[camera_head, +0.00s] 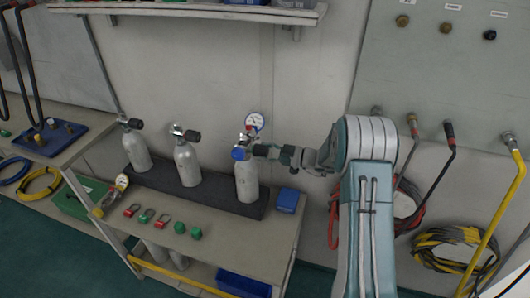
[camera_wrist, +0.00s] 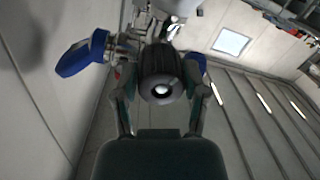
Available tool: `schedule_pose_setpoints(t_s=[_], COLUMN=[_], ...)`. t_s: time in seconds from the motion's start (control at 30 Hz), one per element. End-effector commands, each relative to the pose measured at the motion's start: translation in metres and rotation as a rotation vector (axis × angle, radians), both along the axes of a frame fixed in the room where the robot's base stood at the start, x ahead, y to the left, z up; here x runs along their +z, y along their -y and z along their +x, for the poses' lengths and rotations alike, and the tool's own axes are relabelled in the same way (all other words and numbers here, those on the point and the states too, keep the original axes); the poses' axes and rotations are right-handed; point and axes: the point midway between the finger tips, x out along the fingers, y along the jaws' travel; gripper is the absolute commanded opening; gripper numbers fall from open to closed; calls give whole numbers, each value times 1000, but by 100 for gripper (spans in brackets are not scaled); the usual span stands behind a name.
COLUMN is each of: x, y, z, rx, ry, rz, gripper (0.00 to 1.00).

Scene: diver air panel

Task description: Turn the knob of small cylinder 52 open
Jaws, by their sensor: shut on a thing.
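Three small grey cylinders stand upright in a dark rack (camera_head: 215,193) on the bench. My gripper (camera_head: 268,152) reaches in from the right to the valve of the right-hand cylinder (camera_head: 247,182). In the wrist view, my gripper (camera_wrist: 162,88) is shut on a black ribbed knob (camera_wrist: 160,70), with one finger on each side of it. A blue part (camera_wrist: 80,55) sticks out to the left of the knob. A round gauge (camera_head: 255,122) sits above this cylinder's valve. No number on the cylinders is legible, and how far the knob is turned cannot be told.
The middle cylinder (camera_head: 186,163) and left cylinder (camera_head: 135,148) carry black knobs. Red and green small parts lie at the bench front, with a blue box (camera_head: 288,200) at its right end. A shelf (camera_head: 200,10) hangs above; hoses (camera_head: 450,248) hang on the right wall.

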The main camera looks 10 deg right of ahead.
Motion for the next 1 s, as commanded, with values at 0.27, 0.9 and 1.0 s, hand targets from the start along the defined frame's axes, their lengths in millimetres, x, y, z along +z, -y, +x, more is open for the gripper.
schedule_pose_setpoints(t_s=[0.27, 0.9, 1.0], x=[-1, 1, 1], y=[-1, 0, 0], z=[0, -1, -1], rx=[0, 1, 1], ry=[24, 27, 27], rz=[-16, -14, -14], gripper=[9, 92, 92])
